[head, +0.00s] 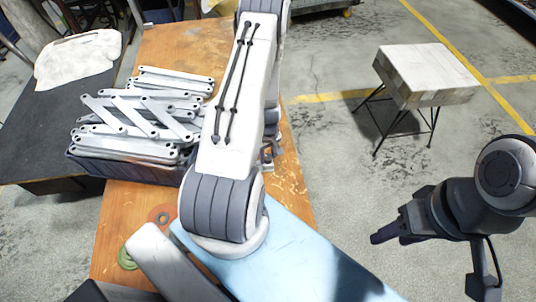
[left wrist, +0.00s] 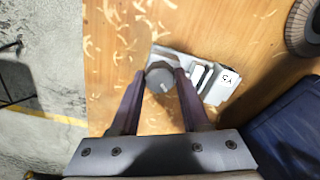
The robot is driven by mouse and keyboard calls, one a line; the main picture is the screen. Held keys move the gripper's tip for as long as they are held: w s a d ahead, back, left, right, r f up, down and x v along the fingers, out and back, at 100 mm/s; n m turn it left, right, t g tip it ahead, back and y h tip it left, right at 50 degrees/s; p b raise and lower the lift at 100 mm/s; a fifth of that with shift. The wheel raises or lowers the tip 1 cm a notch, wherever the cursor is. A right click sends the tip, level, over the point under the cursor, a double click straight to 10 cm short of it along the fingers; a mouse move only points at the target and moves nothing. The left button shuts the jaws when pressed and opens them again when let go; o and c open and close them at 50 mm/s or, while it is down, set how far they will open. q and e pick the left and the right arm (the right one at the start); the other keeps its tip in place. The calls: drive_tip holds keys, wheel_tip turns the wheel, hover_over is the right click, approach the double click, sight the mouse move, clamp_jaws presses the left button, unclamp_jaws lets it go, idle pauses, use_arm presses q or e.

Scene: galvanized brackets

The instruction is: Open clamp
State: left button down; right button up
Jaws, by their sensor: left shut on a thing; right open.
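In the left wrist view, the clamp (left wrist: 213,84) is a pale metal device with a round grey knob (left wrist: 160,76), on the wooden bench among wood shavings. My left gripper (left wrist: 161,74) has its two fingers on either side of the knob and is shut on it. In the head view my left arm hides this gripper and most of the clamp; a small grey metal part shows beside the arm, too covered to identify. My right gripper (head: 390,230) is open over the floor at the right, away from the bench, with nothing seen in it.
A dark crate (head: 84,168) heaped with galvanized brackets (head: 140,115) stands on the wooden bench (head: 180,48), left of my arm. A red ring (head: 160,215) and green roll (head: 127,258) lie nearer. A pale-topped stool (head: 425,75) stands right; floor between is clear.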

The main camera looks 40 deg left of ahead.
use_arm(q)
drive_tip(key=n, duration=0.5)
drive_tip(key=shift+n, duration=0.3)
drive_tip(key=n, duration=0.4)
drive_tip(key=shift+c, duration=2.4)
unclamp_jaws()
